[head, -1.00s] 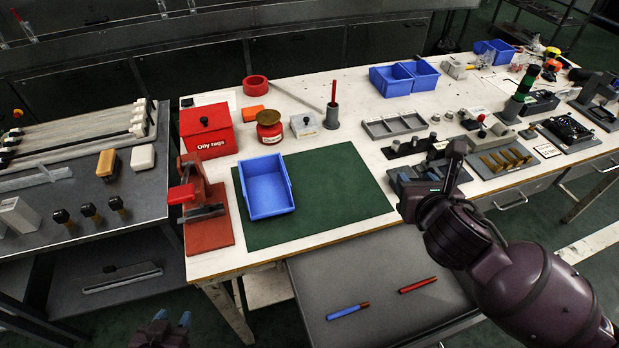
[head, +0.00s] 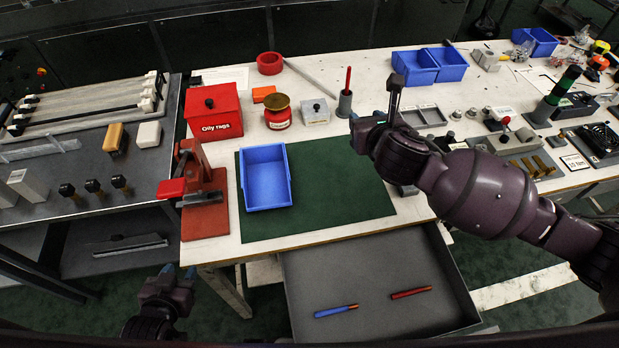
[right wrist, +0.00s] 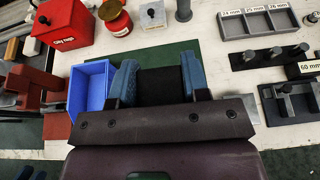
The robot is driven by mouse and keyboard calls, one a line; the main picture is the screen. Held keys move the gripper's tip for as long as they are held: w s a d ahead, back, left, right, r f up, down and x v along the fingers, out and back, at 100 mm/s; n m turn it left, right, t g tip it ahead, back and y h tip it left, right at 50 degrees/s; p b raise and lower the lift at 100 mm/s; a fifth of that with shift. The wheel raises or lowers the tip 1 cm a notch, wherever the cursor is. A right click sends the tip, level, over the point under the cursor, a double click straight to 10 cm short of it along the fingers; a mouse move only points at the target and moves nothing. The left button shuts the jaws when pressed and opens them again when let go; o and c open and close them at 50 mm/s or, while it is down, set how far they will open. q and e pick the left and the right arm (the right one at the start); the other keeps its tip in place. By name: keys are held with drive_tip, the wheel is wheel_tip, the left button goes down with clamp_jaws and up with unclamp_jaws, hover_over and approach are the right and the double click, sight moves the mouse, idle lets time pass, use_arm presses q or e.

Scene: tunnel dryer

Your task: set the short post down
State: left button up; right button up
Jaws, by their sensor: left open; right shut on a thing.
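My right gripper (right wrist: 157,80) has its blue fingers apart, with a dark block-like thing (right wrist: 155,88) between them, which I take for the short post. It is above the green mat (right wrist: 178,54), right of the blue bin (right wrist: 92,88); I cannot tell whether the post touches the mat. In the head view my right gripper (head: 360,135) hangs over the mat's (head: 335,165) upper right part, and its own hand hides the post. My left gripper (head: 179,271) is open and empty, low at the left, off the bench's front edge.
The blue bin (head: 266,178) stands on the mat's left part, beside a red press (head: 204,205). An open drawer (head: 430,262) holds a blue and a red pen-like tool. Black fixtures (right wrist: 290,104) stand right of the mat. The mat's front middle is clear.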

drive_tip(key=f+b, duration=0.1)
drive_tip(key=f, duration=0.4)
drive_tip(key=f+b, duration=0.1)
drive_tip(key=f, duration=0.4)
drive_tip(key=w+a+f+b, duration=0.1)
drive_tip(key=f, duration=0.4)
drive_tip(key=shift+w+f, duration=0.1)
drive_tip(key=shift+f, duration=0.25)
wheel_tip(320, 180, down, 4)
drive_tip(key=shift+f+b, duration=0.15)
drive_tip(key=shift+b, duration=0.65)
drive_tip(key=o, duration=0.9)
drive_tip(key=shift+o, duration=0.2)
